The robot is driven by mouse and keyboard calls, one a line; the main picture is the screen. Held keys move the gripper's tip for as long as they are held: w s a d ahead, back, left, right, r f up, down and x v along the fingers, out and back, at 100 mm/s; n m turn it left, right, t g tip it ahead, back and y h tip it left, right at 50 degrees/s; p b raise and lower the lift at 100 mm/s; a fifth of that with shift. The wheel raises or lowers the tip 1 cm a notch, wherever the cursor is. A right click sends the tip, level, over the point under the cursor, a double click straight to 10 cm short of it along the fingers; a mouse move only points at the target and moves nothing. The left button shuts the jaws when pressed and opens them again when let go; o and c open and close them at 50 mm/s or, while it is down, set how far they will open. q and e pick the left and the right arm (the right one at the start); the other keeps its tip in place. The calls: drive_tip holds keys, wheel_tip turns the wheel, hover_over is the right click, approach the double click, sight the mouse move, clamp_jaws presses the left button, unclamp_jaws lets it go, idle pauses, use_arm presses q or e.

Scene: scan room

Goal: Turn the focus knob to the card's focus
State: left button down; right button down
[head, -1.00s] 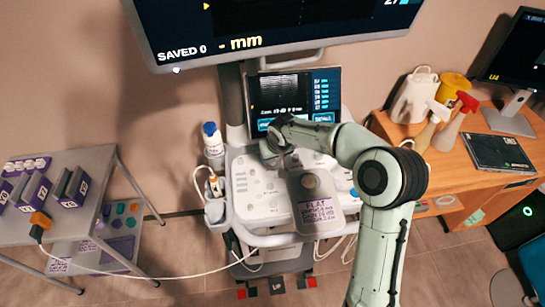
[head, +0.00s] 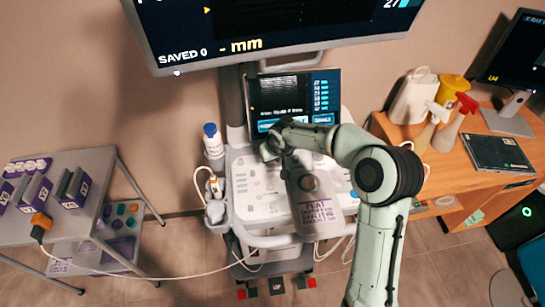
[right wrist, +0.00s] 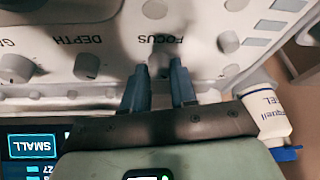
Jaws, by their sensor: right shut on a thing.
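The focus knob (right wrist: 160,70) is a small light knob under the printed word FOCUS on the console panel. In the right wrist view the panel appears upside down. My right gripper (right wrist: 159,78) has its two dark blue fingers on either side of this knob and is shut on it. In the head view my right gripper (head: 267,153) reaches down to the top left of the console, and the wrist hides the knob. The card (head: 318,210), headed FLAT, lies at the console's front; its smaller lines are too blurred to read surely. My left gripper is not in view.
The depth knob (right wrist: 88,66) and another knob (right wrist: 15,68) stand beside the focus knob. The console screen (head: 292,100) is just behind my wrist. A gel bottle (head: 212,138) stands at the console's left. A grey trolley (head: 75,160) is left, a wooden desk (head: 455,150) right.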

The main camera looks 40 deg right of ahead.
drive_tip(key=n+p, duration=0.1)
drive_tip(key=n, duration=0.1)
drive_tip(key=n+y+p, duration=0.1)
drive_tip(key=p, duration=0.1)
drive_tip(key=shift+d+r+n+y+p, duration=0.2)
drive_tip(key=shift+n+y+p, duration=0.1)
drive_tip(key=shift+n, duration=0.1)
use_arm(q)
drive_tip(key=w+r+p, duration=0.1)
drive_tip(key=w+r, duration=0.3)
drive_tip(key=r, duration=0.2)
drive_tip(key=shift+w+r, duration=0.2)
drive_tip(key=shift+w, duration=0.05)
use_arm(e)
drive_tip(key=shift+f+n+y, duration=0.15)
drive_tip(key=shift+n+y, duration=0.15)
drive_tip(key=shift+n, duration=0.5)
drive_tip(key=c, duration=0.9)
unclamp_jaws()
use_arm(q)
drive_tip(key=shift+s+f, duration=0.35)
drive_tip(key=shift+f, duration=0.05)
use_arm(e)
drive_tip(key=v, duration=1.3)
